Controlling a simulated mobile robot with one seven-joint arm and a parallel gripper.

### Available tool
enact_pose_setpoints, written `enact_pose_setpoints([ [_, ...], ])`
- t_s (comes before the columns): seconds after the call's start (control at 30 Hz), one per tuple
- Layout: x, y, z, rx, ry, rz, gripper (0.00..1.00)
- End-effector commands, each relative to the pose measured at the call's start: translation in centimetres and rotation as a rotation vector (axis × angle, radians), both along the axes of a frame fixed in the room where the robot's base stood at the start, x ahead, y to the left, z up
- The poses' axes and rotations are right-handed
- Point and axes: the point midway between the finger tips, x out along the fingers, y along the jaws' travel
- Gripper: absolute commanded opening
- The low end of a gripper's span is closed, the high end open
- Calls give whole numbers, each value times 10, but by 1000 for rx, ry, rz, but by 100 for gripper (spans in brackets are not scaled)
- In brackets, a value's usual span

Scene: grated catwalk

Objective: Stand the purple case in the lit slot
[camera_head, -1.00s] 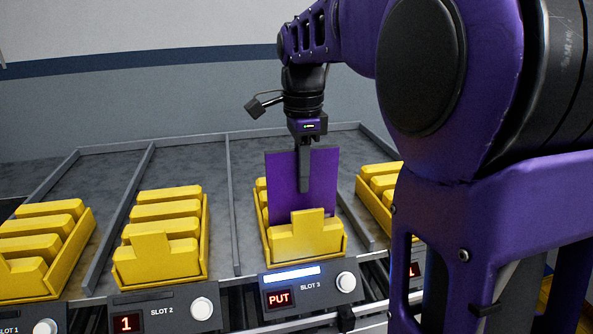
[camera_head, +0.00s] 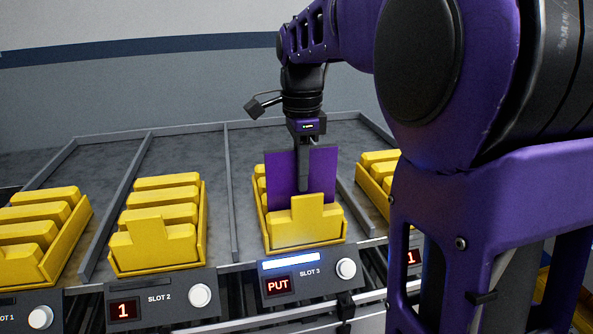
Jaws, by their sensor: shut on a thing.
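The purple case (camera_head: 320,174) is a flat, thin panel held upright, its lower part inside the yellow slotted rack of slot 3. The front wall of that rack (camera_head: 308,222) hides the case's bottom edge, so I cannot tell whether it touches the floor of the rack. My gripper (camera_head: 303,184) points down and is shut on the purple case near its upper middle. The slot 3 panel (camera_head: 310,273) has a lit white bar and a red display reading PUT.
Slot 2's yellow rack (camera_head: 155,230) stands to the left, its display reading 1. Another yellow rack (camera_head: 42,240) is at the far left and one (camera_head: 377,180) at the right, partly behind my arm. Grey dividers (camera_head: 230,190) separate the lanes.

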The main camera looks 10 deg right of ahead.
Motion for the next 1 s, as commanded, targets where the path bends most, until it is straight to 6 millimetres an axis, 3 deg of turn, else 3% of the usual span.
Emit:
enact_pose_setpoints([
  [0.17, 0, 0, 0, 0, -1, 0, 0],
  [0.2, 0, 0, 0, 0, -1, 0, 23],
  [0.37, 0, 0, 0, 0, -1, 0, 51],
  [0.57, 0, 0, 0, 0, -1, 0, 52],
  [0.73, 0, 0, 0, 0, 0, 0, 77],
  [1.0, 0, 0, 1, 0, 0, 0, 77],
])
